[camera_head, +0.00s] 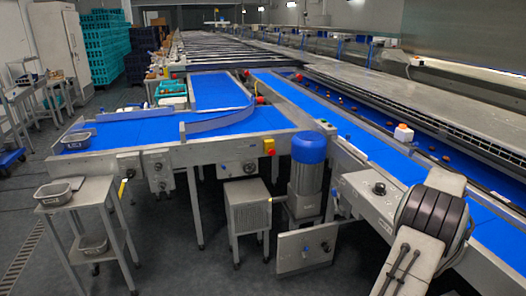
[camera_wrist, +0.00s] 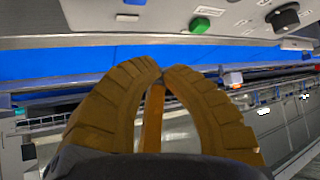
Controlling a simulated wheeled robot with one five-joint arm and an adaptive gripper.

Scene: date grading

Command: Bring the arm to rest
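My gripper (camera_wrist: 161,72) shows in the wrist view as two ribbed tan fingers that curve in from both sides. Their tips meet at the top, so it is shut, with nothing visible held at the tips. A narrow brown strip stands in the gap between the fingers; I cannot tell whether it is part of the gripper. Behind the tips a blue belt (camera_wrist: 70,66) crosses the picture. In the head view my arm, grey with a black ribbed joint, stands at the lower right over the conveyor side. The gripper itself is not visible there.
A long blue conveyor (camera_head: 385,150) runs to the right of a side belt (camera_head: 225,125). A metal stand (camera_head: 75,200) with grey trays (camera_head: 53,192) is at left. A blue-capped motor (camera_head: 308,165) and a metal box (camera_head: 247,207) stand in front. Floor at lower left is clear.

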